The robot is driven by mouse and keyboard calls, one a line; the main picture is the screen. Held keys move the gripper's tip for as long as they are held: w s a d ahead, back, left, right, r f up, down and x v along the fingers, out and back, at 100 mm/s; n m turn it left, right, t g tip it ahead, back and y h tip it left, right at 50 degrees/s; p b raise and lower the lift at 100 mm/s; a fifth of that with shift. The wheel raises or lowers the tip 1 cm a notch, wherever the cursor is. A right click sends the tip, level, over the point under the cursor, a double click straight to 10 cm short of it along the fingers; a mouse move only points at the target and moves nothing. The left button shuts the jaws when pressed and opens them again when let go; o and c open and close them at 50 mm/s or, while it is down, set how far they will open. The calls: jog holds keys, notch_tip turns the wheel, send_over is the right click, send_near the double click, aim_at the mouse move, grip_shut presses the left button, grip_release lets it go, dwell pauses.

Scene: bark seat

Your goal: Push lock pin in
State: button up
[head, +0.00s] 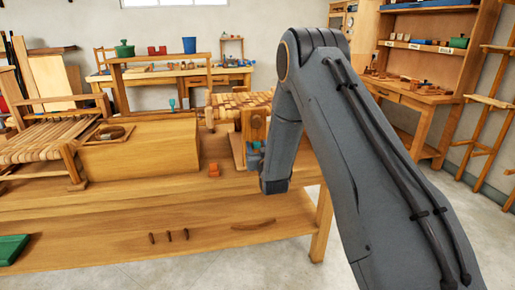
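My arm reaches down from the right, and my gripper (256,157) is small and partly hidden by my wrist. It is close to the front of an upright wooden block (255,122) with dark round spots. I cannot tell whether it touches the block or holds anything. A woven seat (240,99) sits behind and above the block. I cannot make out a lock pin for certain; any pin at the block is hidden or too small to tell.
A large wooden box (150,147) with a round opening stands left of my gripper. A small orange object (213,170) lies between them. A curved wooden piece (254,225) lies in front. Another woven seat (45,140) is at left, a green object (12,248) at front left.

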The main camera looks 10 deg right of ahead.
jog(key=s+b, duration=0.1)
jog(key=s, duration=0.6)
jog(key=shift+s, duration=0.4)
jog(key=s+g, duration=1.8)
jog(key=s, duration=2.4)
jog(key=shift+r+p, duration=0.15)
jog(key=shift+p, duration=0.25)
